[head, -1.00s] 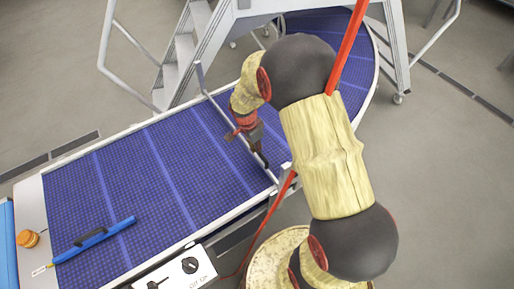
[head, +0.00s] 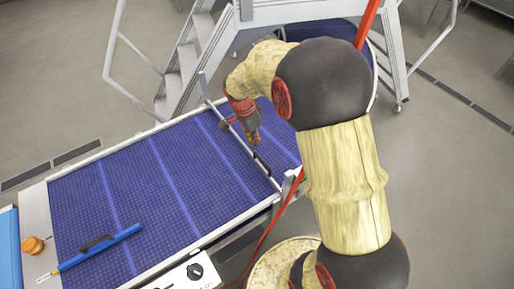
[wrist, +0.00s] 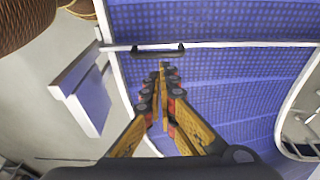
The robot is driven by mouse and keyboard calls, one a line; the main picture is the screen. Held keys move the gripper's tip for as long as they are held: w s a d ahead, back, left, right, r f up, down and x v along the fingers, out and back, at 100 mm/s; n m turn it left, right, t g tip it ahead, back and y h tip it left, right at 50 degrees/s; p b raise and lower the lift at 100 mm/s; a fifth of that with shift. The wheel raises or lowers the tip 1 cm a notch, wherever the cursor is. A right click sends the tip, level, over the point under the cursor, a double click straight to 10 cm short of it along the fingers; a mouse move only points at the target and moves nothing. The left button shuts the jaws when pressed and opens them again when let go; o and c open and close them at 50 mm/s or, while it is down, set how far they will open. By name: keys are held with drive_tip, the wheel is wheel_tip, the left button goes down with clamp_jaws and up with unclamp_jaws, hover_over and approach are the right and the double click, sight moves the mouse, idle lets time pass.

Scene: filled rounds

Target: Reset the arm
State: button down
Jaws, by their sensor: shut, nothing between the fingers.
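My gripper (head: 252,136) is shut and empty in the head view, hanging at the end of my bent arm above the blue conveyor belt (head: 140,180), close to the metal bar across it. In the wrist view my gripper (wrist: 164,68) has its fingertips together, pointing at the blue belt (wrist: 215,90), with a dark handle (wrist: 158,51) just beyond the tips. I cannot tell how high above the belt the fingers are.
A blue bar with a dark handle (head: 98,246) lies on the belt at the lower left, near an orange round object (head: 34,245). A metal bar (head: 235,128) crosses the belt. Grey stairs (head: 185,75) stand behind. A control box (head: 185,274) sits at the front edge.

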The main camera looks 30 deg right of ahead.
drive_tip(key=shift+a+r, duration=0.25)
drive_tip(key=shift+r, duration=0.85)
drive_tip(key=s+a+r+n+t+y+b, duration=0.1)
drive_tip(key=s+a+r+n+t+b, duration=0.1)
drive_tip(key=s+a+n+b, duration=0.4)
drive_tip(key=s+a+r+n+t+y+b, duration=0.1)
drive_tip(key=s+a+r+n+t+b, duration=0.2)
drive_tip(key=s+a+n+b, duration=0.4)
drive_tip(key=s+r+n, duration=0.1)
drive_tip(key=s+n, duration=0.3)
drive_tip(key=s, duration=0.4)
drive_tip(key=shift+s+n+t, duration=0.3)
drive_tip(key=shift+r, duration=0.15)
